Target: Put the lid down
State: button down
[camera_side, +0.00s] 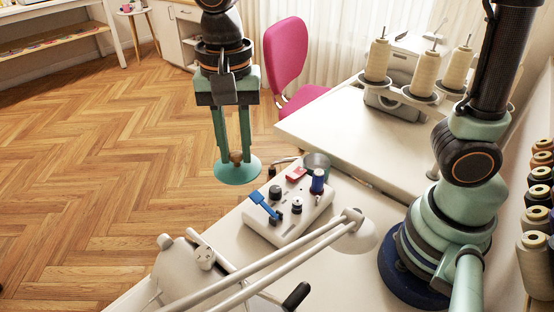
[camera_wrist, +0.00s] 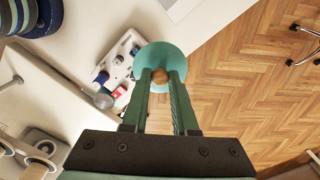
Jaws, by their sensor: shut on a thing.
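The lid is a round teal disc (camera_side: 238,172) with a small brown knob on top. My gripper (camera_side: 236,155) points down and is shut on the lid's knob. The lid hangs level in the air, above and to the left of the white organiser tray (camera_side: 262,231) in the side view. In the wrist view, the lid (camera_wrist: 150,58) shows beyond my fingertips (camera_wrist: 160,76) and covers part of the tray. A round grey-green pot (camera_side: 318,165) stands at the tray's far end, open at the top. It also shows in the wrist view (camera_wrist: 104,98).
The tray holds a red block (camera_side: 297,174), a blue spool (camera_side: 318,181), a blue-handled tool (camera_side: 263,204) and dark bobbins. A white lamp arm (camera_side: 290,262) crosses in front. A sewing machine with thread cones (camera_side: 425,75) stands behind. Bare table (camera_side: 350,140) lies beyond the tray.

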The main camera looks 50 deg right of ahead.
jog(key=shift+s+a+f, duration=0.1)
jog(key=shift+s+a, duration=0.15)
jog(key=shift+a, duration=0.2)
jog(key=shift+s+a+f, duration=0.1)
jog(key=shift+f, duration=0.25)
notch_tip(320, 180, down, 19)
jog(key=shift+f, duration=0.15)
jog(key=c, duration=0.7)
grip_release()
jog(key=shift+f, duration=0.1)
